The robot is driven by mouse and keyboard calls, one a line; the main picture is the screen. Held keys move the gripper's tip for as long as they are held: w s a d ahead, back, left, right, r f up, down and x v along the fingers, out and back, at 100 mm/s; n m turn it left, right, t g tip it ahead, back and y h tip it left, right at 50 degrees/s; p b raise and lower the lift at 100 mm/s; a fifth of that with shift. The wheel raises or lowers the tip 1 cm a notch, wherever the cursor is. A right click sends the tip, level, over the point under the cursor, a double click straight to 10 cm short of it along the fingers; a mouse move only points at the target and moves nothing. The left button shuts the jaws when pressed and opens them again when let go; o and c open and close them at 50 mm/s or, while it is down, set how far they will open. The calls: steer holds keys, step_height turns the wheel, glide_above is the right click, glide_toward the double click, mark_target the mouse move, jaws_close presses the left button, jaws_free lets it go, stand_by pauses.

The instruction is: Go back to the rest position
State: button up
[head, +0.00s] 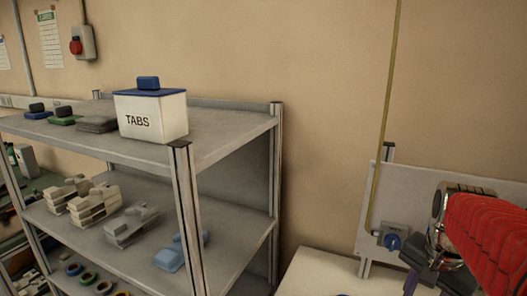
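My arm, in a red ribbed sleeve with a metal joint (440,225), reaches in from the right edge of the head view. Its end points down toward the bottom edge, where a dark piece (411,282) that may be part of my gripper shows. The fingertips are cut off or hidden. I cannot see whether the gripper is open or shut, or whether it holds anything.
A grey shelf rack (235,140) stands at left. A white TABS box (150,116) with a blue lid sits on top; grey parts and coloured reels (88,278) lie below. A pale table (315,275) and an upright panel (372,200) are near my arm.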

steer(key=s+a+n+t, duration=0.2)
steer(key=a+n, duration=0.4)
steer(key=a, duration=0.4)
steer(key=s+a+n+t+y, duration=0.1)
steer(key=s+a+n+t, duration=0.1)
steer(key=a+n, duration=0.4)
steer(key=a, duration=0.4)
steer(key=shift+s+f+n, duration=0.2)
steer(key=shift+s+n, duration=0.1)
steer(key=shift+n, duration=0.1)
steer(key=shift+c, duration=0.4)
stand_by(1.1)
